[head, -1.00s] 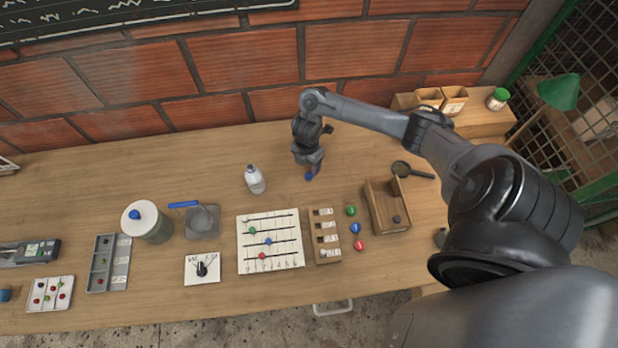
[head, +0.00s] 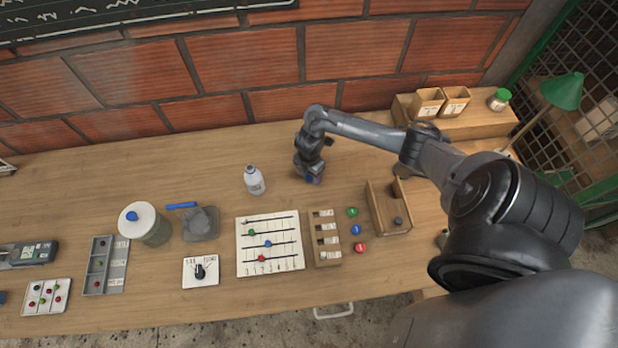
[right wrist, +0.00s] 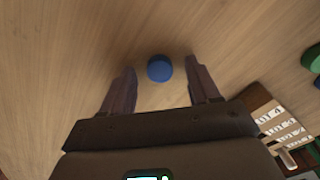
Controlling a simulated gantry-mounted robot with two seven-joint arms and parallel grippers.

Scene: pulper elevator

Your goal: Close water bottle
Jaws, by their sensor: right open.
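The water bottle (head: 254,181) is white and stands upright on the table, left of my right gripper in the head view. A blue round cap (right wrist: 160,68) lies on the bare wood and shows between the two fingers in the right wrist view. My right gripper (right wrist: 162,85) is open, with its fingers on either side of the cap and a gap on each side. In the head view my right gripper (head: 311,178) points down at the table and mostly hides the cap. My left gripper is in neither view.
A slider board (head: 270,262), a slotted wooden block (head: 325,257) and coloured buttons (head: 356,230) lie in front of the gripper. A wooden box (head: 390,228) stands to the right. The wood between bottle and gripper is clear.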

